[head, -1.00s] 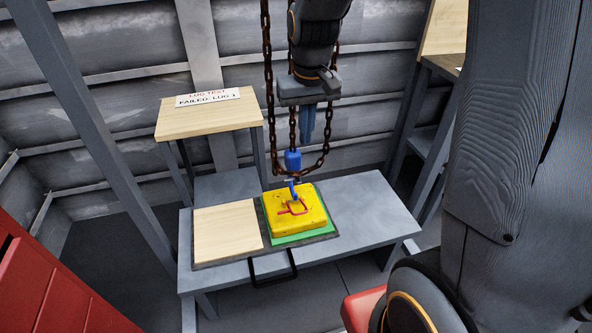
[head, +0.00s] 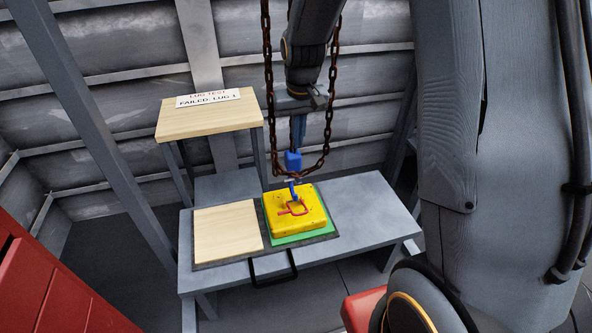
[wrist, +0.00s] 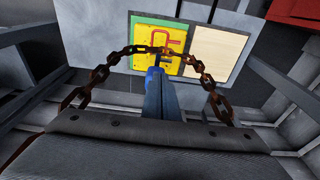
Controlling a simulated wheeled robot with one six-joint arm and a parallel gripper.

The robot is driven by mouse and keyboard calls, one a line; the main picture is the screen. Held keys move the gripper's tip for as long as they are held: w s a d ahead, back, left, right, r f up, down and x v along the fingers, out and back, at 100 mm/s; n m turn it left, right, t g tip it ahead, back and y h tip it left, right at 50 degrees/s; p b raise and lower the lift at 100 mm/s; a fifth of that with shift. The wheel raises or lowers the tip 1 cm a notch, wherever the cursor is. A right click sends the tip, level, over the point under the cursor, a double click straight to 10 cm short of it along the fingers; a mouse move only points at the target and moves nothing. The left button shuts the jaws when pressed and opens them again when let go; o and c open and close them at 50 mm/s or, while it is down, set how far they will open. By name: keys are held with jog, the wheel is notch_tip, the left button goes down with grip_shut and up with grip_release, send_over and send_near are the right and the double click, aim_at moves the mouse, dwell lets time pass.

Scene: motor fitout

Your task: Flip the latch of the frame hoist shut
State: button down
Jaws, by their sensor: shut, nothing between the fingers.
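The frame hoist's blue hook block (head: 293,160) hangs on rusty chain (head: 328,120) above a yellow block (head: 296,218). A blue hook (head: 294,190) below it reaches the top of the yellow block near a red bail (head: 300,207). My gripper (head: 298,140) points down just above and behind the blue block, its blue-grey fingers shut and empty. In the wrist view the fingers (wrist: 156,95) reach toward the blue block (wrist: 153,72), which is mostly hidden behind them. The latch itself is too small to make out, and I cannot tell whether the fingers touch it.
The yellow block sits on a green pad (head: 303,240) on a grey bench (head: 370,215), beside a pale wood board (head: 227,230). A small wooden table (head: 207,115) bears a sign reading "LUG TEST FAILED: LUG 1" (head: 208,98). Chain loops hang around my fingers.

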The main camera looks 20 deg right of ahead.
aim_at(295, 179)
jog(key=f, duration=0.4)
jog(key=w+f, duration=0.1)
jog(key=f, duration=0.4)
jog(key=w+f, duration=0.1)
jog(key=f, duration=0.3)
jog(key=shift+f+p, duration=0.4)
